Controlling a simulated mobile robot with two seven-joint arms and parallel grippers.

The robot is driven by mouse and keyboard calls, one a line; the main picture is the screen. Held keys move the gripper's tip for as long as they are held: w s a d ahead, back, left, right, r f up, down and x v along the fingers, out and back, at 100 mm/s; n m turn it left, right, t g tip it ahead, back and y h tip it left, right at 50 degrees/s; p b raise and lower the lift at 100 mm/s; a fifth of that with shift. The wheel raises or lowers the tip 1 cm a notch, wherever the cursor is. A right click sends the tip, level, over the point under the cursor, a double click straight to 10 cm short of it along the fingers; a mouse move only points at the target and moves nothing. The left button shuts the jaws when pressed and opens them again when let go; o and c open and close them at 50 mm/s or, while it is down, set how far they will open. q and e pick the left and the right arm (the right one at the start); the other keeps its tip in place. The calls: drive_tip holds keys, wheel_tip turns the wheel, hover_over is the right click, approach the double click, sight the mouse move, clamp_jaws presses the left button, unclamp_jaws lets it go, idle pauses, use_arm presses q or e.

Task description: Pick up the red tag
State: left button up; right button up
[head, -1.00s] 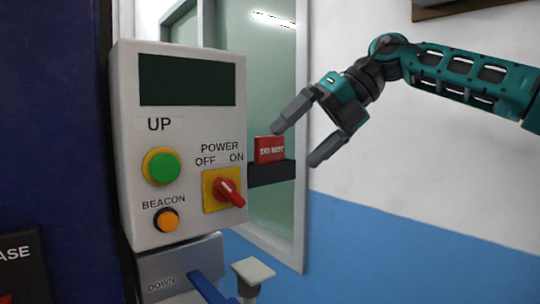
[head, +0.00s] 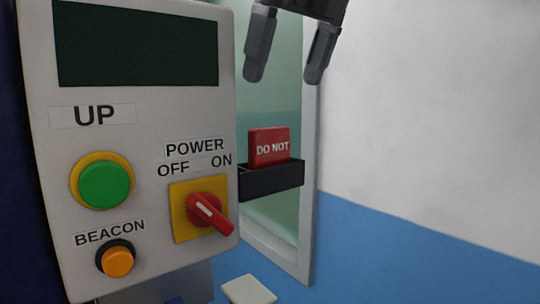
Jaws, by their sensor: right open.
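The red tag (head: 270,147) stands upright in a black holder (head: 272,181) just right of the control box. Its upper part shows white lettering reading "DO NOT"; its lower part is hidden inside the holder. My right gripper (head: 287,78) is at the top of the head view, above the tag and apart from it. Its two fingers point down and are spread, with nothing between them. My left gripper is not in view.
The grey control box (head: 140,130) fills the left, with a green button (head: 105,185), an orange button (head: 118,262) and a red power switch (head: 208,214). A window frame (head: 309,190) stands behind the holder. The space to the right is clear.

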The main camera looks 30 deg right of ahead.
sight(270, 128)
drive_tip(key=x, duration=0.5)
drive_tip(key=shift+d+f, duration=0.1)
drive_tip(key=x, duration=0.4)
drive_tip(key=shift+w+f, duration=0.2)
drive_tip(key=shift+f, duration=0.1)
drive_tip(key=shift+c, duration=0.7)
drive_tip(key=c, duration=0.9)
drive_tip(key=shift+r, duration=0.1)
